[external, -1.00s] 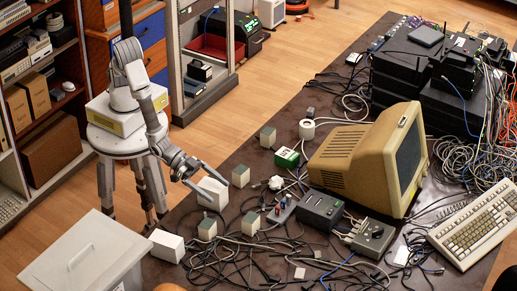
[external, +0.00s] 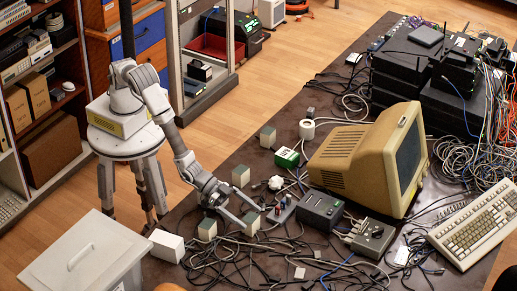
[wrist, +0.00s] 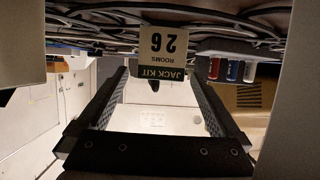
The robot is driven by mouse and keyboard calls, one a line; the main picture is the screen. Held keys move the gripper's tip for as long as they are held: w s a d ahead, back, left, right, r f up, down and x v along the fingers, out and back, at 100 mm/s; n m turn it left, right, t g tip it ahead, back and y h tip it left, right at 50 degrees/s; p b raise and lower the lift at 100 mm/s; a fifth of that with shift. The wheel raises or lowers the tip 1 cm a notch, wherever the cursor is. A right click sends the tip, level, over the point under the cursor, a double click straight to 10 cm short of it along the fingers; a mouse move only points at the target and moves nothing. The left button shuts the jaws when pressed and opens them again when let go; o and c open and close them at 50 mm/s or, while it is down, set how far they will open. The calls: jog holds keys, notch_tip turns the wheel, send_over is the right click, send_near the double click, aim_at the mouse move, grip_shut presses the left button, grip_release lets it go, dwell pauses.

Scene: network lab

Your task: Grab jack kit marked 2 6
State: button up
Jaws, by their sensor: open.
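A small jack kit box (wrist: 163,45) shows in the wrist view. Its pale label reads 26 and ROOMS, with JACK KIT on a dark band, upside down. My gripper (wrist: 160,78) is open, its two fingers on either side of the box's near end; I cannot tell whether they touch it. In the external view my gripper (external: 244,217) is low over the table, around or just beside a small pale box (external: 251,224). Similar boxes stand to its left (external: 207,230), behind it (external: 240,176) and farther back (external: 267,137); their labels are too small to read.
Black cables (external: 265,258) cover the table's front. A white box (external: 166,246) and lidded bin (external: 88,258) are left.

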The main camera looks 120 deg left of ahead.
jog(key=shift+x, duration=0.9)
jog(key=shift+a, duration=0.1)
jog(key=c, duration=1.5)
jog(key=shift+r, duration=0.1)
jog(key=shift+c, duration=0.2)
